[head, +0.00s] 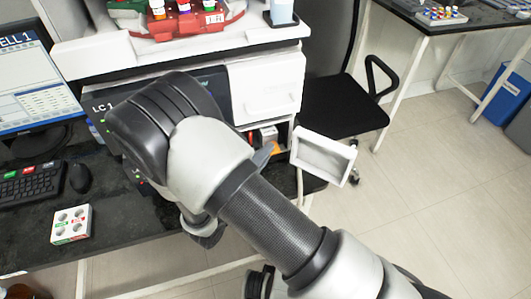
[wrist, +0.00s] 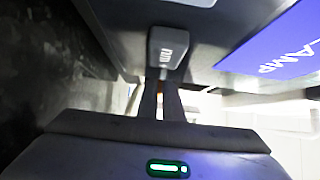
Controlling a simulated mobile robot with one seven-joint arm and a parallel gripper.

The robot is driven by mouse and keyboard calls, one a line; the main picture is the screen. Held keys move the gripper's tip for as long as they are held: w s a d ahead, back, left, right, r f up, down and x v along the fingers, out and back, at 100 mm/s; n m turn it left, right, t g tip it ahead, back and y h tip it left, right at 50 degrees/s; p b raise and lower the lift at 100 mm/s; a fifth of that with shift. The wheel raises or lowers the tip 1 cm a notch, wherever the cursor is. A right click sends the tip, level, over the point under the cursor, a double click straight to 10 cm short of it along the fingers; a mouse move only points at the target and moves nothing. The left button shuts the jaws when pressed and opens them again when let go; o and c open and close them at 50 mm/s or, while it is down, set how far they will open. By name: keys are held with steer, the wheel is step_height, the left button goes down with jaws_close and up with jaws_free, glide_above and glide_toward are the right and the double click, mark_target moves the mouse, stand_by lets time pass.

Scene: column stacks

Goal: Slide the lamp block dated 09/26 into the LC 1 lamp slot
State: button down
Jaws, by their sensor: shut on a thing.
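A small grey block (wrist: 168,42) with a pale printed label sits between the tips of my gripper (wrist: 161,80) in the wrist view. The print is too small and blurred to read a date. My gripper is shut on it. The block is close to a dark grey housing; I cannot tell whether it touches it or is inside a slot. A purple panel reading LAMP (wrist: 275,55) is to the right of the block. In the head view my arm covers much of the LC 1 instrument (head: 100,107) and hides my fingers, the held block and the lamp slot.
A white door (head: 323,156) stands open at the instrument's right, beside a compartment with a grey and orange part (head: 266,142). A small white tray (head: 71,225), a mouse (head: 79,177) and a keyboard (head: 30,183) are on the dark bench. A black chair (head: 340,105) stands behind.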

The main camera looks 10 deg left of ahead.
steer(key=c, duration=1.8)
jaws_free()
steer(key=shift+c, duration=0.2)
steer(key=p+v, duration=0.1)
steer(key=v, duration=1.6)
steer(key=shift+s, duration=0.2)
